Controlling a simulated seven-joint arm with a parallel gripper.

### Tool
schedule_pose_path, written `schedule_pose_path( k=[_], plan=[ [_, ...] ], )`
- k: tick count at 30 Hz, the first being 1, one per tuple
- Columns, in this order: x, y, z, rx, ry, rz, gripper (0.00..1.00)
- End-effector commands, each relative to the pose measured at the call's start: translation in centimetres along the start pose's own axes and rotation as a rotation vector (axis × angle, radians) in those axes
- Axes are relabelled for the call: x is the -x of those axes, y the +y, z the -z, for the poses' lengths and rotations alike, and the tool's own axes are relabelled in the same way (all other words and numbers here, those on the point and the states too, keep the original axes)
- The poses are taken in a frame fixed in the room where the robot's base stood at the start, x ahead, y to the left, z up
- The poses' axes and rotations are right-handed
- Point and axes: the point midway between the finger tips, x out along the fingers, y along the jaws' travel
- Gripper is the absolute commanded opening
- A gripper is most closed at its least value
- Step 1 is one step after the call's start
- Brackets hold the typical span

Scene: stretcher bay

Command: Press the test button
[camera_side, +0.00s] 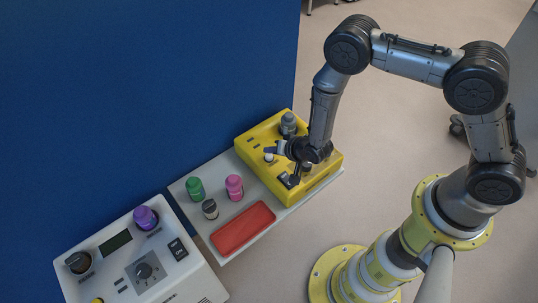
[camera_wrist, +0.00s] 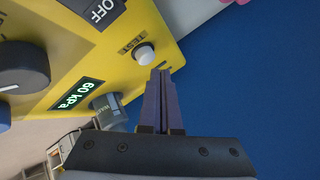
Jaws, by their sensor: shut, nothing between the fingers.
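The yellow device (camera_side: 262,138) stands on the light board in the side view, and its panel (camera_wrist: 115,65) fills the upper left of the wrist view. The round white test button (camera_wrist: 145,55) sits next to a "TEST" label near the panel's edge; a small white button also shows in the side view (camera_side: 268,157). My gripper (camera_wrist: 160,74) is shut and empty. In the wrist view its fingertips appear just below and right of the button; whether they touch the panel I cannot tell. In the side view my gripper (camera_side: 271,149) is low over the device.
The panel also carries a dark dial (camera_wrist: 22,80), an OFF switch (camera_wrist: 97,12), a "60 kPa" display (camera_wrist: 77,94) and a grey fitting (camera_side: 288,124). Green (camera_side: 195,189) and pink (camera_side: 234,188) bottles and a red tray (camera_side: 243,228) are left. A blue wall (camera_side: 150,80) stands behind.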

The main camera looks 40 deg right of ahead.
Motion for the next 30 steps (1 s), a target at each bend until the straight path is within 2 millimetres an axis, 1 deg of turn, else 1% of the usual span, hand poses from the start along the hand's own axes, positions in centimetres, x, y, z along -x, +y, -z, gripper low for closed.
schedule_pose_path(
  k=[13,30],
  plan=[
    [-0.57,0.49,-0.47,0.000,-0.001,-0.001,0.00],
    [-0.73,0.53,-0.53,0.000,0.000,0.000,0.00]
  ],
)
